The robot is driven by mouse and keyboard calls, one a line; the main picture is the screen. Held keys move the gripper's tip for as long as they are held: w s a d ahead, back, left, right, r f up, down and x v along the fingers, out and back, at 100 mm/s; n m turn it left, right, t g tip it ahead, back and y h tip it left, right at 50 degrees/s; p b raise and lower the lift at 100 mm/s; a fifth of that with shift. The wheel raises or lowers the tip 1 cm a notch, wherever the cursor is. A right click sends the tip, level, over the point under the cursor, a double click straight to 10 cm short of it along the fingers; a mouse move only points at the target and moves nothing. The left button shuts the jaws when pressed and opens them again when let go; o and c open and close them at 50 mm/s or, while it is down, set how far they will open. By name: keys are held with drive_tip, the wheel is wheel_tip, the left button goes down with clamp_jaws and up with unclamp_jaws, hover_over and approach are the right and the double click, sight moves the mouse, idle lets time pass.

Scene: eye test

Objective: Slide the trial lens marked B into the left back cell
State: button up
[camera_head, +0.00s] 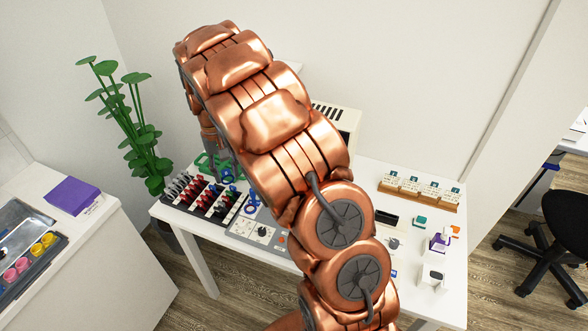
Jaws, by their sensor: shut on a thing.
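My gripper (228,170) is small and partly hidden at the end of my copper arm, pointing down over the back left of the white table. It is shut on what looks like a blue-rimmed trial lens (228,179); I cannot read any letter on it. Below and in front is a dark lens case (190,207) with rows of red, black and blue lenses. A green frame-like piece (204,162) stands behind the case, close to my gripper. Its cells are too small to make out, and I cannot tell whether the held lens touches anything.
My arm hides the middle of the white table (398,273). A grey device with dials (258,232) sits by the case. A wooden rack with white cards (420,192) and small items stand at the right. A plant (140,140) is left; a side counter (110,255) stands front left.

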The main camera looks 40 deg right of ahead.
drive_tip(key=s+d+f+m+y+b, duration=0.1)
drive_tip(key=s+d+m+b, duration=0.2)
drive_tip(key=d+m, duration=0.35)
drive_tip(key=s+d+m+b, duration=0.3)
drive_tip(key=s+d, duration=0.1)
drive_tip(key=d, duration=0.6)
drive_tip(key=shift+t, duration=0.3)
drive_tip(key=shift+w+a+f+b, duration=0.1)
drive_tip(key=shift+w+f+b, duration=0.05)
drive_tip(key=shift+f, duration=1.15)
drive_tip(key=shift+w+a+f+b, duration=0.1)
drive_tip(key=shift+w+f+b, duration=0.05)
drive_tip(key=shift+f, duration=1.15)
drive_tip(key=shift+f+b, duration=1.1)
drive_tip(key=shift+f, duration=0.45)
drive_tip(key=o, duration=0.8)
drive_tip(key=shift+r, duration=0.1)
wheel_tip(320, 180, up, 12)
drive_tip(key=d, duration=0.1)
drive_tip(key=shift+w+d, duration=0.3)
drive_tip(key=shift+w, duration=0.15)
